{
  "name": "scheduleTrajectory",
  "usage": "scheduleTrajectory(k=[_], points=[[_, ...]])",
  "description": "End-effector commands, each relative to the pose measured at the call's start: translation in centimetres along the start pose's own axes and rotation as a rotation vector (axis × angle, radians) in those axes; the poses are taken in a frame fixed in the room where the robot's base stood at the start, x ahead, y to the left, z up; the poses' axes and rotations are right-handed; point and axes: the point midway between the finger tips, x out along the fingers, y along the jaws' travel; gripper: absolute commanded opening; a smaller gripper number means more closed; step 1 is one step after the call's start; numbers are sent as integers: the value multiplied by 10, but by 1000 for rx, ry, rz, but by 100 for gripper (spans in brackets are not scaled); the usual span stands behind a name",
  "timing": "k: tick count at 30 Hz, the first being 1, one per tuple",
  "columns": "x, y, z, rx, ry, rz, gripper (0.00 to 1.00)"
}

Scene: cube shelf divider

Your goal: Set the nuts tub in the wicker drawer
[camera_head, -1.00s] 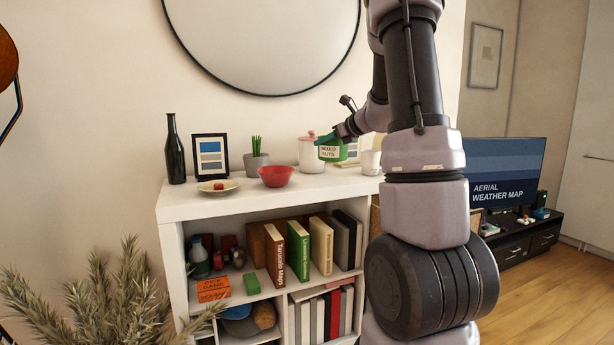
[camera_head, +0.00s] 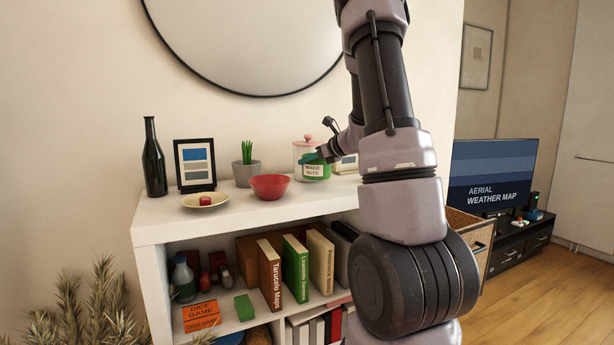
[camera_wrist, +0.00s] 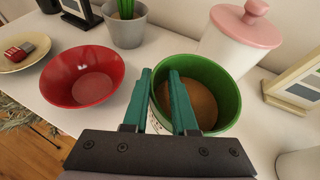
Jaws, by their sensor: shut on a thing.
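The nuts tub (camera_head: 316,171) is green with a white label and stands upright over the shelf top in front of the pink-lidded jar. In the wrist view the tub (camera_wrist: 226,92) is open at the top with brown contents. My gripper (camera_wrist: 160,75) is shut on the tub's near left wall, one teal finger outside and one inside the rim. My gripper also shows at the tub's rim in the head view (camera_head: 313,159). I cannot tell whether the tub's base touches the shelf. The tan wicker drawer (camera_head: 483,249) sticks out at the right, partly hidden by my arm.
A red bowl (camera_head: 269,187) sits left of the tub, with a potted plant (camera_head: 246,170), plate (camera_head: 205,201), picture frame (camera_head: 195,165) and dark bottle (camera_head: 154,160) farther left. The pink-lidded jar (camera_wrist: 238,38) stands close behind the tub.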

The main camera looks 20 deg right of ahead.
Motion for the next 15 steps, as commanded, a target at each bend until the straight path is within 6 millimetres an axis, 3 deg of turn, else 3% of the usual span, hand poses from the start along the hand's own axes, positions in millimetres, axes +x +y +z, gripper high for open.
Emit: scheduleTrajectory(k=[9,15], points=[[16,2,-34,1,0,1,0],[19,2,-40,-1,-4,-1,0]])
